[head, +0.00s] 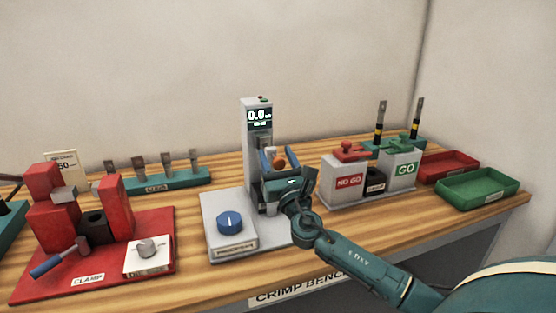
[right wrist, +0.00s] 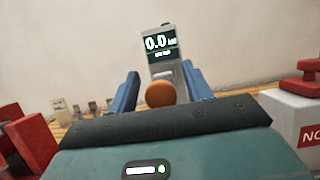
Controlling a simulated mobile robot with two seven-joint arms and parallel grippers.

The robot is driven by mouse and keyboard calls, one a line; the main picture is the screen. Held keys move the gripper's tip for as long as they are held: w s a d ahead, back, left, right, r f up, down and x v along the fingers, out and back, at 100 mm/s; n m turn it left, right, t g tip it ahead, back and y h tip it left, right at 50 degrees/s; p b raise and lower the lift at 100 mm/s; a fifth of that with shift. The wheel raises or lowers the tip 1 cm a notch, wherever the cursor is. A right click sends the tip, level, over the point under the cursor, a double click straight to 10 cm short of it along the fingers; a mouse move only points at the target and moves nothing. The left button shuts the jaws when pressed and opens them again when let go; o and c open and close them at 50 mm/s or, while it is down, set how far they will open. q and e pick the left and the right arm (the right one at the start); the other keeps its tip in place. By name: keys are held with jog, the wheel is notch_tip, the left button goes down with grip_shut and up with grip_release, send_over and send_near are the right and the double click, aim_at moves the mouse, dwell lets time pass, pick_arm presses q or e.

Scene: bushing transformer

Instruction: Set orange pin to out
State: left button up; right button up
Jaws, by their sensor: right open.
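The orange pin (head: 278,163) shows as a round orange knob on the front of the grey press-like stand (head: 257,130), whose display reads 0.0. In the right wrist view the orange pin (right wrist: 160,93) sits between my two blue fingers, with a gap visible on each side. My right gripper (head: 277,160) is open in front of the stand; it also fills the lower part of the right wrist view (right wrist: 160,92). The pin's shaft is hidden, and I cannot tell how far it sticks out. My left gripper is not in view.
A blue knob (head: 230,222) is on the stand's base. A red clamp fixture (head: 150,225) lies left. NO GO (head: 346,180) and GO (head: 402,168) blocks stand close on the right, with red (head: 449,165) and green (head: 477,188) trays beyond.

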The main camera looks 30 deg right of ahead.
jog(key=b+v, duration=0.3)
jog(key=v, duration=1)
jog(key=shift+s+a+f, duration=0.1)
jog(key=shift+f, duration=0.1)
